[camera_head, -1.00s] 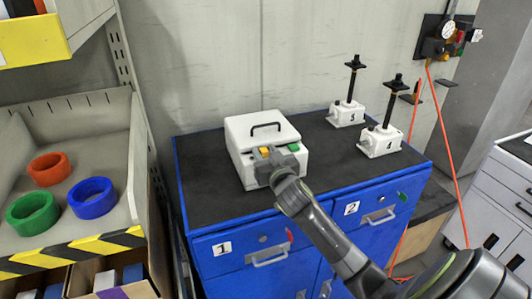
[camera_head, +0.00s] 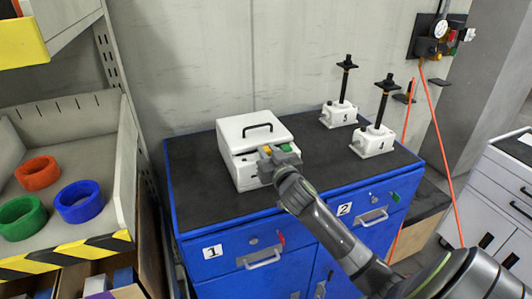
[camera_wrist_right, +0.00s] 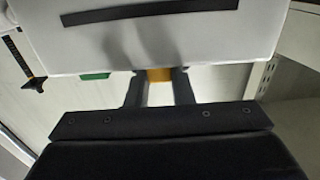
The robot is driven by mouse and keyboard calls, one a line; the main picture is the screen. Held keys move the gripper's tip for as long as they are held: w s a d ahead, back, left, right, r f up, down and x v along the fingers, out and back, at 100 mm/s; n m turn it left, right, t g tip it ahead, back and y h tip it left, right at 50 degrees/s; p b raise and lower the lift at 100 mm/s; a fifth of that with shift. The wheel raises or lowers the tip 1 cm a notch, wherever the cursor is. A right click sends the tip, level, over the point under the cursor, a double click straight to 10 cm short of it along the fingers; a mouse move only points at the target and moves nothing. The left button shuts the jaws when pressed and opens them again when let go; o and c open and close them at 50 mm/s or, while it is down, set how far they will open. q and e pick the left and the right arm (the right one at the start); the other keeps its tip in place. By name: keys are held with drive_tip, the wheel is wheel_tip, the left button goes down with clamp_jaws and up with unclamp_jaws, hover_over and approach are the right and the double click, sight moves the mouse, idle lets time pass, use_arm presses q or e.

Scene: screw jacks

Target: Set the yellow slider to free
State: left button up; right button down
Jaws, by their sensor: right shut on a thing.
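The yellow slider (camera_head: 267,150) is on the front of a white box with a black top handle (camera_head: 254,135), which stands on the blue cabinet. My right gripper (camera_head: 272,158) is at the box's front, its jaws on the slider and hiding part of it. In the right wrist view the yellow slider (camera_wrist_right: 159,75) shows between the two dark fingers of my right gripper (camera_wrist_right: 158,88), shut on it. A green piece (camera_head: 286,147) sits just right of the slider. Any marking for free is not readable. My left gripper is not in view.
Two white screw jacks, marked 5 (camera_head: 340,113) and 4 (camera_head: 373,142), stand right of the box on the cabinet's dark top (camera_head: 203,195). A shelf with red, green and blue rings (camera_head: 79,201) is at left. An orange hose (camera_head: 441,150) hangs at right.

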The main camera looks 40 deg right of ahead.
drive_tip(key=c, duration=1.6)
unclamp_jaws()
drive_tip(key=shift+a, duration=0.1)
drive_tip(key=o, duration=0.4)
drive_tip(key=shift+c, duration=0.2)
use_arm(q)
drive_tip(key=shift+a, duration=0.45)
use_arm(e)
drive_tip(key=shift+s+a+f, duration=0.1)
drive_tip(key=shift+s+a, duration=0.05)
drive_tip(key=shift+s, duration=0.45)
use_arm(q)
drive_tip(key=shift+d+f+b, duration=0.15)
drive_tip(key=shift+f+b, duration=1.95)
use_arm(e)
drive_tip(key=v, duration=1.6)
drive_tip(key=shift+s, duration=0.1)
